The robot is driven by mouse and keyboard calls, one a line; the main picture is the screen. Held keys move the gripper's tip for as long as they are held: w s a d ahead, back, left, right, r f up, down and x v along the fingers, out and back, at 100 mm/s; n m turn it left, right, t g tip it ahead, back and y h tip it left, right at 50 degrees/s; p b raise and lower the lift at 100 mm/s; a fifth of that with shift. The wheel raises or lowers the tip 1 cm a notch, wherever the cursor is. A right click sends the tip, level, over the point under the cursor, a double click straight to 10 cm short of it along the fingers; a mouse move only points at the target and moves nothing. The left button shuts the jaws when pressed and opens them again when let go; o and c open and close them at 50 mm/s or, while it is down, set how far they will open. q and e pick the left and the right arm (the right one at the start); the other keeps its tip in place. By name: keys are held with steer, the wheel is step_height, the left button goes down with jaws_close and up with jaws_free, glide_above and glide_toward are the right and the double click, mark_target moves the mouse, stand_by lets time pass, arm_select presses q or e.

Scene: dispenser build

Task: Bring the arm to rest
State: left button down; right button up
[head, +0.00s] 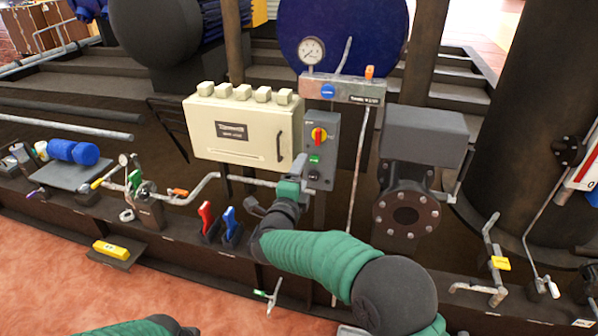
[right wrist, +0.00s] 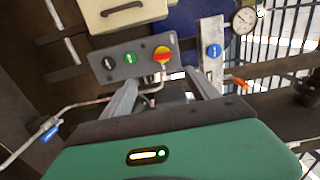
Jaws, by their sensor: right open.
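My right arm reaches in from the lower right of the head view. Its gripper (head: 300,165) is in front of the grey control panel (head: 320,150), close to the panel's lower left edge. In the right wrist view the two fingers of the right gripper (right wrist: 162,90) stand apart with nothing held between them. The panel (right wrist: 132,62) shows there just beyond the fingertips, with a red and yellow rotary switch (right wrist: 162,55), a green button (right wrist: 130,58) and a black knob (right wrist: 108,63). I cannot tell whether the fingers touch the panel.
A cream box (head: 235,128) is left of the panel. A pressure gauge (head: 312,50) and a blue button (head: 328,91) sit above it. A grey flanged valve (head: 405,208) stands to the right. Red (head: 207,220) and blue (head: 230,225) handles stand on the ledge at left.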

steer(key=s+d+f+n+g+y, duration=0.2)
steer(key=s+d+f+n+g, duration=0.4)
steer(key=s, duration=0.7)
steer(key=s+d+f+n+g+y, duration=0.1)
steer(key=s+d+f+n+g, duration=0.3)
steer(key=s+d+f+n, duration=0.55)
steer(key=s+d+f+n+g+y, duration=0.2)
steer(key=s+f+n+g, duration=0.3)
steer(key=s, duration=1)
step_height(320, 180, up, 29)
steer(key=p, duration=2.8)
steer(key=shift+s+r+n, duration=0.15)
steer(key=shift+s+n, duration=0.05)
steer(key=shift+n, duration=0.15)
